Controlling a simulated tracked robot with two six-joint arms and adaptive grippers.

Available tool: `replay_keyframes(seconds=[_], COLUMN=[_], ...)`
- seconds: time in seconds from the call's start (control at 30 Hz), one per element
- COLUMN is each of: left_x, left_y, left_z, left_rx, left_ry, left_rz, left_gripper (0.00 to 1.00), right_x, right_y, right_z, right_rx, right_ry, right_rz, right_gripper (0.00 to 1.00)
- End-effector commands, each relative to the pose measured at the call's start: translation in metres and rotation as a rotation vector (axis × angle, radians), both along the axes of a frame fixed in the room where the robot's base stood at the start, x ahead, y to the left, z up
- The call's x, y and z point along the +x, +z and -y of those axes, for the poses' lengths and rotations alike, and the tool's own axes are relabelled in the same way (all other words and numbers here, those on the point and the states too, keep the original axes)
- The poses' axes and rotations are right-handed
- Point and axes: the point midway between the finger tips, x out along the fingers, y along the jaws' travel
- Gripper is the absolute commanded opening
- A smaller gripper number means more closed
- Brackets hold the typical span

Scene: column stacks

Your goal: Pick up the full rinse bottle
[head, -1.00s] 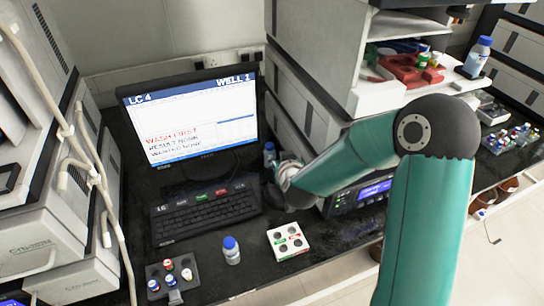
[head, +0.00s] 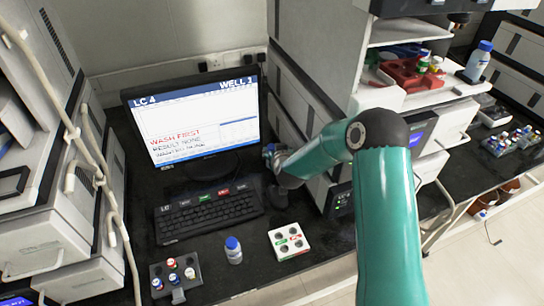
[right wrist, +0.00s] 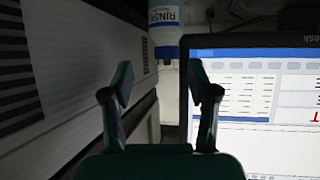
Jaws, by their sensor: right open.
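A white bottle with a blue cap and a RINSE label (right wrist: 165,18) shows at the top of the right wrist view, partly cut off. Its fill level cannot be told. In the head view, a blue-topped bottle (head: 268,150) stands just right of the monitor, mostly hidden by my right gripper (head: 274,167). In the right wrist view my right gripper (right wrist: 163,88) is open and empty, its two fingers apart, with the bottle beyond the fingertips. My left gripper is not in view.
The monitor (head: 195,120) and keyboard (head: 208,212) stand left of my right gripper, with grey instrument stacks (head: 300,75) close on the right. Another blue-capped bottle (head: 233,250), a white vial tray (head: 289,241) and a dark vial rack (head: 174,276) stand in front. A further blue-capped bottle (head: 478,60) is at upper right.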

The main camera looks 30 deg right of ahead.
Motion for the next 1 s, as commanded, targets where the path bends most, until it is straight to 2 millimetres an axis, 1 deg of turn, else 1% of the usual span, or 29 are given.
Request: replay_keyframes(seconds=[0.17, 0.33, 0.5, 0.6, 0.8, 0.87, 1.0], left_x=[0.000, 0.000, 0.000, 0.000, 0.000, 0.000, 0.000], left_y=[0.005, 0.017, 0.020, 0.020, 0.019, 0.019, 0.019], left_z=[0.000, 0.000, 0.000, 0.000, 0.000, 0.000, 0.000], left_rx=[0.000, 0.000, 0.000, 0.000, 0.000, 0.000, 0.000], left_ry=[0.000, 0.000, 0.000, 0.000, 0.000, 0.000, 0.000], left_rz=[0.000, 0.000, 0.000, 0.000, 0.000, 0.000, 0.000], left_gripper=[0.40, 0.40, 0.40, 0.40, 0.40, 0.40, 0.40], right_x=[0.009, 0.029, 0.043, 0.047, 0.047, 0.047, 0.047], right_y=[-0.004, -0.013, -0.023, -0.026, -0.026, -0.026, -0.026], right_z=[0.001, 0.004, 0.010, 0.012, 0.012, 0.012, 0.012], right_rx=[0.001, 0.000, 0.000, 0.000, 0.000, 0.000, 0.000], right_ry=[0.002, 0.001, 0.001, 0.001, 0.002, 0.002, 0.001], right_rz=[-0.002, -0.001, 0.000, 0.000, 0.000, 0.000, 0.000], right_gripper=[0.59, 0.59, 0.59, 0.59, 0.59, 0.51, 0.28])
